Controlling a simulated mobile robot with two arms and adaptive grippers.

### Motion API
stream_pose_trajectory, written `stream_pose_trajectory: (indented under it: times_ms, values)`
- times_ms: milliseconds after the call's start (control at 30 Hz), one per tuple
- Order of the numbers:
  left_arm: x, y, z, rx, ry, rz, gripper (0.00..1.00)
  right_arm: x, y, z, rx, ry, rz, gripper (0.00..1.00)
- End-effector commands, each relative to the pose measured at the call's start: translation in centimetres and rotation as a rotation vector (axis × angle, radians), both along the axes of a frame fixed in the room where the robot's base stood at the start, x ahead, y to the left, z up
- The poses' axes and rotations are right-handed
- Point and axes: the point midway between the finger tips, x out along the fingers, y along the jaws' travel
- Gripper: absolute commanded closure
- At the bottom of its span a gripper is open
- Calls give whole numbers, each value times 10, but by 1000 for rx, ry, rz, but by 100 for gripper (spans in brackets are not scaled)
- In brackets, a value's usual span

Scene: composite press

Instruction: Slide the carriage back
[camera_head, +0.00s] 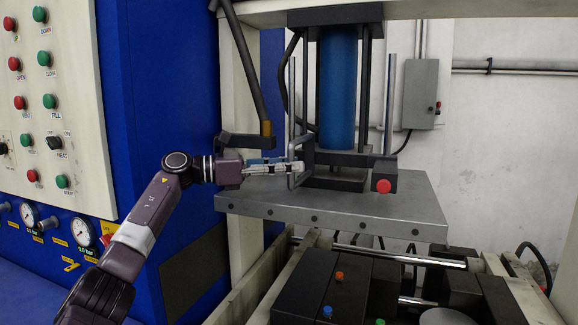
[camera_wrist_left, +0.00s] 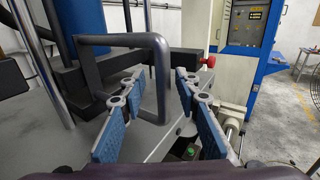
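A dark carriage-like block (camera_head: 383,172) with a red knob sits on the grey press plate (camera_head: 330,207) in the head view. A dark looped handle (camera_wrist_left: 162,75) rises in the left wrist view, fixed to a dark bar; the handle also shows beside my gripper in the head view (camera_head: 306,152). My left gripper (camera_wrist_left: 158,118) is open, with blue-padded fingers spread to either side of the handle's lower end. Its fingers reach the handle from the left in the head view (camera_head: 298,167). My right gripper is not in view.
A blue cylinder (camera_head: 338,85) stands above the plate between upright rods. The blue cabinet with a button panel (camera_head: 45,100) is on the left. Below the plate are dark blocks with coloured knobs (camera_head: 335,285) and rails. A grey box (camera_head: 420,93) hangs on the back wall.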

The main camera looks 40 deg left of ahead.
Motion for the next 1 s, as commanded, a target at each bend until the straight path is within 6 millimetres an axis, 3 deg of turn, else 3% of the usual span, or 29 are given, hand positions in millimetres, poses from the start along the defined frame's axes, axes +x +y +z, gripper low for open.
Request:
stream_pose_trajectory:
  times_ms: [100, 600, 1000]
  values:
    - [-3, 3, 0, 0, 0, 1, 70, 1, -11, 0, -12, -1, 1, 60]
    - [-53, 49, -1, -1, 1, 1, 70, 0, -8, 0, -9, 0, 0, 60]
    - [-56, 52, -1, -1, 0, 0, 70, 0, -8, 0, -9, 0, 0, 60]
